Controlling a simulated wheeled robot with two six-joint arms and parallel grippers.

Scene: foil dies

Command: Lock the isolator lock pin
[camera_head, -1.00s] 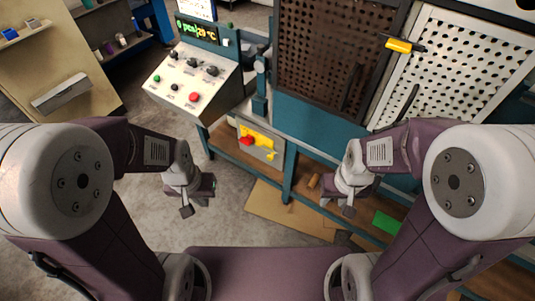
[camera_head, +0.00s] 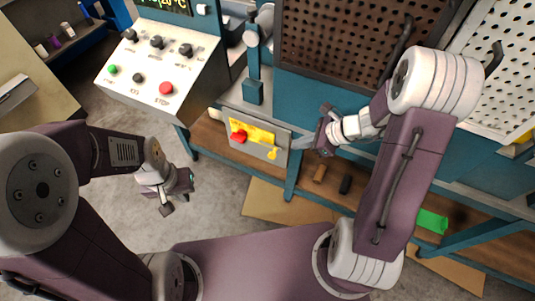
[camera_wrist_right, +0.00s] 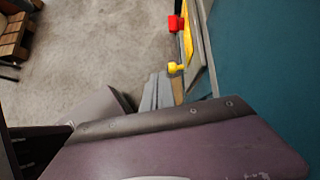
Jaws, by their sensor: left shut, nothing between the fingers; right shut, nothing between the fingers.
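The isolator is a grey box (camera_head: 262,150) on the blue frame, with a yellow plate (camera_head: 258,132), a red handle (camera_head: 239,136) at its left and a yellow lock pin (camera_head: 272,153) low at its right. In the right wrist view the pin's round yellow head (camera_wrist_right: 175,68) sticks out from the panel, with the red handle (camera_wrist_right: 173,24) beyond it. My right gripper (camera_head: 296,143) is shut and empty, just right of the pin; its grey fingers also show in the wrist view (camera_wrist_right: 157,80). Contact cannot be told. My left gripper (camera_head: 167,208) is shut and empty over the floor.
A sloped control box (camera_head: 150,90) with knobs and a red stop button stands left of the isolator. Perforated doors (camera_head: 340,50) are above right. A lower shelf (camera_head: 320,190) holds small items, including a green piece (camera_head: 432,221). Floor below the left gripper is clear.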

